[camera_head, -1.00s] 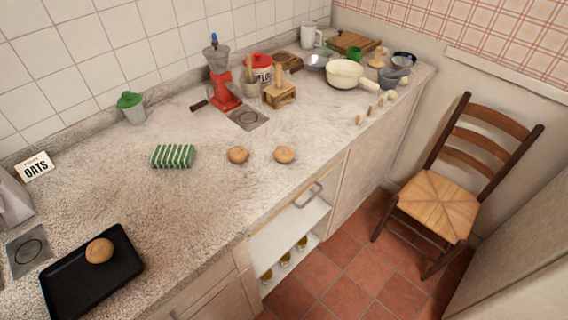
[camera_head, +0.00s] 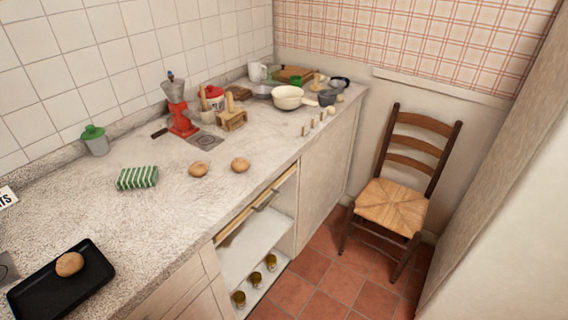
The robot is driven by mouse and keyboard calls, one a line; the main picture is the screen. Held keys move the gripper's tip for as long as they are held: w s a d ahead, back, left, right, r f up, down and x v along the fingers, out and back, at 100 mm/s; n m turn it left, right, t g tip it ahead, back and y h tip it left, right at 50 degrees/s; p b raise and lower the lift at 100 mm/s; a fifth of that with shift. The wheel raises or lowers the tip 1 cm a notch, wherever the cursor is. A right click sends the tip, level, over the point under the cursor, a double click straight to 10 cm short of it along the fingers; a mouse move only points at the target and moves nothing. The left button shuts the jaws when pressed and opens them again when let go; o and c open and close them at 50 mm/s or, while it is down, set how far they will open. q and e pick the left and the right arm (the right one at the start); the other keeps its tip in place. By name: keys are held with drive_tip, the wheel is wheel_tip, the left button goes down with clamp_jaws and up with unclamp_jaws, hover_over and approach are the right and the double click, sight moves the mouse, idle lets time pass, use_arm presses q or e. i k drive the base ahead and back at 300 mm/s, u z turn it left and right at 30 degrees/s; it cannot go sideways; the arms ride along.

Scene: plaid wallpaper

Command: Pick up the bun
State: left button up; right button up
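Two round brown buns lie on the speckled stone counter (camera_head: 130,220): a left bun (camera_head: 198,170) and a right bun (camera_head: 240,164), a small gap apart. A third bun (camera_head: 69,264) lies on a black tray (camera_head: 84,283) at the lower left. All three look alike. Neither of my grippers shows in the head view.
A red grinder (camera_head: 182,118), a wooden stand (camera_head: 232,120) and a cream pan (camera_head: 288,97) stand farther back. A wooden chair (camera_head: 392,205) stands on the tiled floor. Below the counter is an open compartment with jars (camera_head: 255,278).

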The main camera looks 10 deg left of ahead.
sight(240, 164)
drive_tip(key=z, duration=0.3)
drive_tip(key=i, duration=0.75)
drive_tip(key=u, duration=1.65)
